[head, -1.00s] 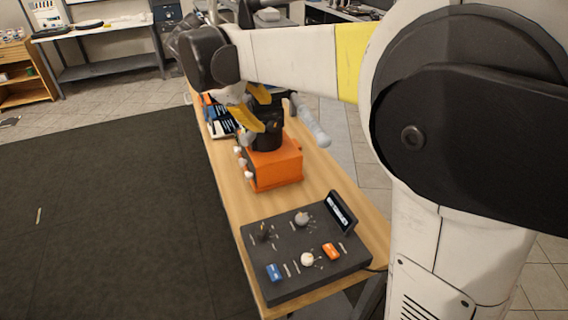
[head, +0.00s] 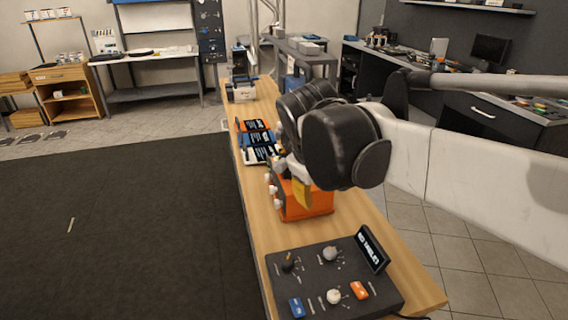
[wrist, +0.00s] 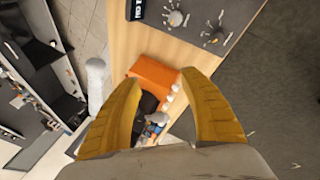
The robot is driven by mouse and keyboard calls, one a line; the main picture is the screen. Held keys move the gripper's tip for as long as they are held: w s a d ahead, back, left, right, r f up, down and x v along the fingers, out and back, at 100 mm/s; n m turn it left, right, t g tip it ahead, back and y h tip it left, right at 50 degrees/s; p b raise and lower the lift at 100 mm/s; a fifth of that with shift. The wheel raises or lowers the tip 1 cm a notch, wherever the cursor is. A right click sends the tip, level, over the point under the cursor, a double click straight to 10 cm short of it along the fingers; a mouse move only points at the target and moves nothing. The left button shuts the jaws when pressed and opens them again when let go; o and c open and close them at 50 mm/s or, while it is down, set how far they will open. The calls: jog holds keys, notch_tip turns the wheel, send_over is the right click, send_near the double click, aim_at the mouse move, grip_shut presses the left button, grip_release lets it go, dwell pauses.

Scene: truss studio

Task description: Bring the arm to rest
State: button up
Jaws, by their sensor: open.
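My gripper shows in the wrist view (wrist: 160,115) with its two yellow fingers spread apart and nothing between the tips. In the head view only part of one yellow finger (head: 302,192) shows; my dark wrist joints hide the rest. The gripper is above the orange box (head: 308,208) on the wooden bench. In the wrist view the orange box (wrist: 153,75) lies beyond and between the fingers, with a dark part and white knobs on it. I cannot tell from these views how far the fingers are above it.
A black control panel (head: 330,277) with knobs and a small display stands at the near end of the bench (head: 264,212). Blue and orange items (head: 256,140) lie farther along it. A dark mat (head: 120,220) covers the floor left of the bench. Shelves and desks line the back.

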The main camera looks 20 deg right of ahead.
jog(key=s+a+f+m+t+y, duration=0.2)
jog(key=s+f+m, duration=0.3)
jog(key=s, duration=0.7)
notch_tip(320, 180, down, 3)
jog(key=shift+s+r+m+t+y, duration=0.1)
jog(key=shift+s+m+t+y, duration=0.25)
jog(key=shift+y, duration=0.25)
dwell(1.9)
